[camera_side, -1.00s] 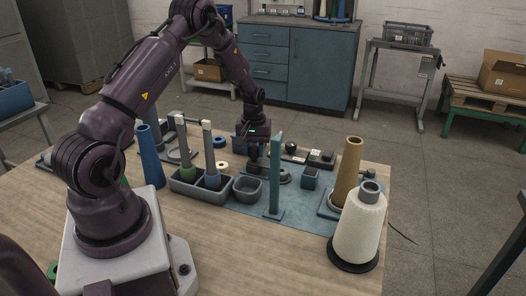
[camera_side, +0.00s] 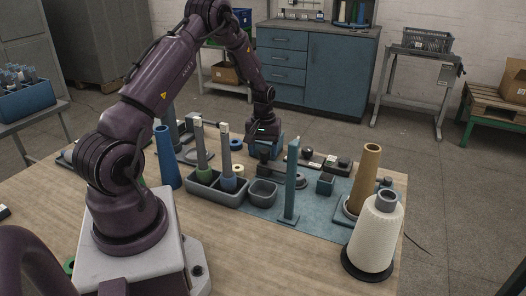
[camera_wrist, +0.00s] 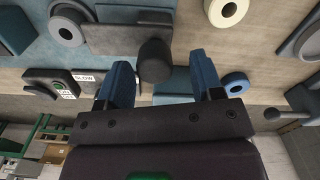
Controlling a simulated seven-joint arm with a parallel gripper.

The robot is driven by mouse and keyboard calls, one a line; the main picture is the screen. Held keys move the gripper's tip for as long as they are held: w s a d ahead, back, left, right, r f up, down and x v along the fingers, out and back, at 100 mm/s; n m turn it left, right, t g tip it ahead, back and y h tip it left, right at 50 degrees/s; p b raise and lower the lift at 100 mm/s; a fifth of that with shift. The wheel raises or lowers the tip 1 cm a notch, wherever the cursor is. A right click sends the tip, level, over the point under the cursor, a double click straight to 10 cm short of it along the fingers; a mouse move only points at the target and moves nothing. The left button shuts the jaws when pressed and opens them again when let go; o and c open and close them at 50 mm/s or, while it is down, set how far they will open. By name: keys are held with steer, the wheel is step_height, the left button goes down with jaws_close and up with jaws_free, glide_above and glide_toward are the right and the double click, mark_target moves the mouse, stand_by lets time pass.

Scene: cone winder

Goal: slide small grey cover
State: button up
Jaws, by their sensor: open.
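A flat grey plate with a dark round knob, likely the small grey cover (camera_wrist: 115,40), lies at the top of the wrist view. The knob (camera_wrist: 154,62) stands between the two blue fingers of my gripper (camera_wrist: 160,68). The fingers are apart, and a gap shows on each side of the knob. In the side view my gripper (camera_side: 263,152) points down over the back of the blue mat, behind the upright blue post. The cover is not clear there, as the gripper and post partly hide that spot.
The blue post (camera_side: 291,180) stands just in front of my gripper. A two-part grey tray (camera_side: 215,190) with upright spindles and a grey bowl (camera_side: 262,193) stand left of it. A tan cone (camera_side: 366,175) and a white yarn cone (camera_side: 375,232) stand at the right.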

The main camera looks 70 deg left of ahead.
step_height(320, 180, up, 12)
stand_by(0.3)
stand_by(0.3)
steer(key=s+d+r+m+t, duration=0.2)
steer(key=s+d+r+m, duration=0.2)
steer(key=d, duration=0.5)
steer(key=s+d+r+m+t, duration=0.1)
steer(key=s+d+r+m, duration=0.3)
steer(key=d, duration=0.6)
steer(key=s+d+r+m+t, duration=0.2)
steer(key=s+d+r+m, duration=0.2)
steer(key=s+d+r, duration=0.3)
steer(key=d+r, duration=0.1)
steer(key=d, duration=0.2)
steer(key=shift+d+t, duration=0.15)
steer(key=shift+t, duration=0.15)
steer(key=shift+r, duration=0.1)
